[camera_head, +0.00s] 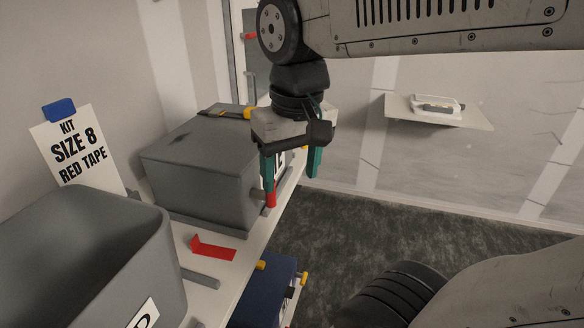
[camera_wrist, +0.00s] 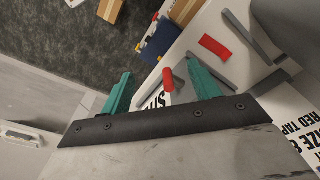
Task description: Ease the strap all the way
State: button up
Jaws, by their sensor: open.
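I cannot make out a clear strap in either view. A small red piece (camera_head: 270,194) sits at the front face of a grey box (camera_head: 190,170), beside a grey round fitting. A red piece (camera_wrist: 168,80) also shows in the wrist view, between my fingers, with a light rod beside it. My gripper (camera_head: 290,177) has teal fingers and points down at the front right corner of the box. It is open, with a wide gap between the fingertips (camera_wrist: 160,66), and holds nothing. The fingers partly hide the box's front face and its lettering.
A flat red strip (camera_head: 213,249) lies on the white bench (camera_head: 225,272). A grey bin (camera_head: 85,245) and a sign reading "KIT SIZE 8 RED TAPE" (camera_head: 75,150) stand left. A blue case (camera_head: 265,290) is below. A wall shelf (camera_head: 440,112) holds a white tray.

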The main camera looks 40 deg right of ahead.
dwell(0.3)
jog(key=w+d+r+m, duration=0.1)
jog(key=w+d+m, duration=0.1)
jog(key=w, duration=0.6)
jog(key=w+d+r+m+g, duration=0.1)
jog(key=w+d, duration=0.3)
jog(key=w, duration=0.5)
jog(key=w+d+r+m, duration=0.2)
jog(key=w+d+m, duration=0.1)
jog(key=w, duration=0.5)
jog(key=shift+w+d+m+g, duration=0.15)
jog(key=shift+d+m+g, duration=0.15)
jog(key=shift+d, duration=0.1)
jog(key=w+r+m, duration=0.1)
jog(key=w+d+r+m, duration=0.1)
jog(key=w+r, duration=0.1)
jog(key=shift+w+d+r, duration=0.1)
jog(key=shift+w+r, duration=0.15)
jog(key=shift+w, duration=0.05)
jog(key=shift+s+r+m, duration=0.15)
jog(key=shift+s+m, duration=0.05)
jog(key=shift+m, duration=0.2)
jog(key=shift+f, duration=4)
